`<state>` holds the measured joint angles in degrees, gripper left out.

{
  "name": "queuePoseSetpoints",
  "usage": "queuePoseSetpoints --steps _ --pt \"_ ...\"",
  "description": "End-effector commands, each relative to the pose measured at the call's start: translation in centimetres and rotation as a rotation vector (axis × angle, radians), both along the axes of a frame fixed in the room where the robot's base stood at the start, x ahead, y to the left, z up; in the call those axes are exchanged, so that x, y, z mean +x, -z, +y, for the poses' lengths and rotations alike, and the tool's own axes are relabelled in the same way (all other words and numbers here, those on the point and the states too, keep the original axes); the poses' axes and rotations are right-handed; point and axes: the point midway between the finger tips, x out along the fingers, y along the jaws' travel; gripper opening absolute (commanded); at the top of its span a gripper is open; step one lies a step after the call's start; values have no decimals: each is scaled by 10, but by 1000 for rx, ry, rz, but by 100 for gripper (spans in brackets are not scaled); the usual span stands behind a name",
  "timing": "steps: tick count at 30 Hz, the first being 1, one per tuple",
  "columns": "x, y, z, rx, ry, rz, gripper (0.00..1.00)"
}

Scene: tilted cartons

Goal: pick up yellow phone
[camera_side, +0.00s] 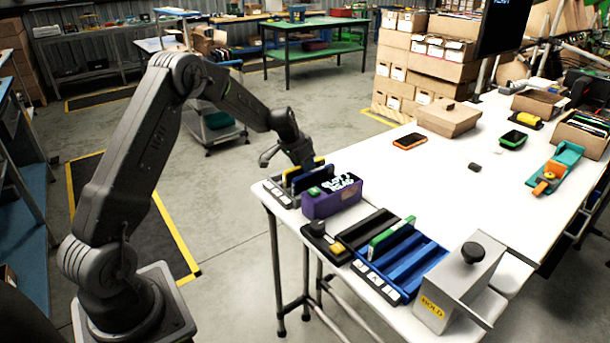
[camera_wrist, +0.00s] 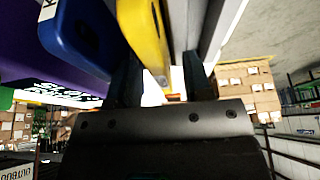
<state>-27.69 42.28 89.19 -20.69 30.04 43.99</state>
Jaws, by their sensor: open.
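The yellow phone (camera_wrist: 143,38) stands on edge in the wrist view, its near end reaching down between my two fingers. In the side view only its top edge (camera_side: 317,160) shows, behind my gripper, in a grey carton (camera_side: 279,194) at the table's near left corner. My gripper (camera_wrist: 160,72) is open, with one dark finger on each side of the yellow phone. I cannot tell whether either finger touches it. In the side view my gripper (camera_side: 298,168) is low at the carton, its fingertips hidden. A blue phone (camera_wrist: 78,32) stands just left of the yellow one.
A purple carton (camera_side: 331,197) with a green item stands close to the right of the grey carton. Black and blue cartons (camera_side: 408,268) and a grey box with a knob (camera_side: 462,280) stand farther right. The table's middle is mostly clear, with an orange phone (camera_side: 410,141) lying flat.

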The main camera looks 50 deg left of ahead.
Motion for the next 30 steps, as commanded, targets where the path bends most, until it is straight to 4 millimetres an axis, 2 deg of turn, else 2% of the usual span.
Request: queuePoseSetpoints --steps 3,11,25,30 --pt "4 10 0 0 0 0 46" --pt "5 12 0 1 0 -1 46" --pt "5 11 0 1 0 -1 1" --pt "5 11 0 2 -1 -2 0"
